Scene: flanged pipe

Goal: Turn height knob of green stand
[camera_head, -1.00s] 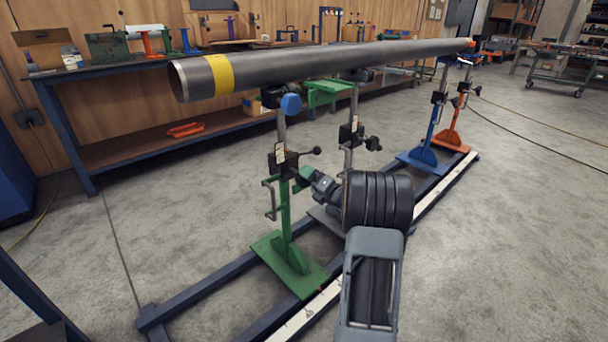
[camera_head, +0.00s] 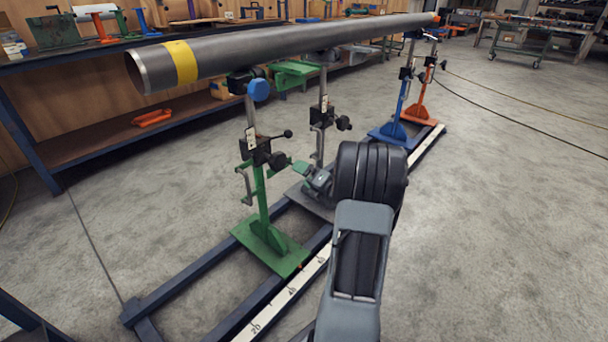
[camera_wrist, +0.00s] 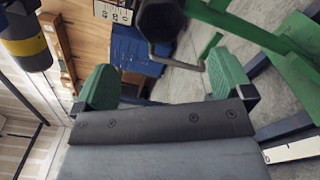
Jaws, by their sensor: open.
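The green stand (camera_head: 260,205) stands upright on the floor rail frame, under the yellow-banded end of the pipe (camera_head: 290,43). Its black clamp block carries a dark knob (camera_head: 273,161) on the right side and a ball-ended lever above it. My gripper (camera_head: 303,168) is open to the right of this knob, apart from it. In the wrist view, the green finger pads of my gripper (camera_wrist: 165,78) are spread with nothing held between them. A dark faceted knob (camera_wrist: 160,18) shows beyond them at the top, with a bent crank handle (camera_wrist: 180,62) below it.
A grey stand (camera_head: 322,125) is close behind my gripper. Blue (camera_head: 392,120) and orange (camera_head: 417,108) stands hold the far pipe end. The rail frame (camera_head: 200,285) lies on the floor. A workbench (camera_head: 85,155) lines the wall.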

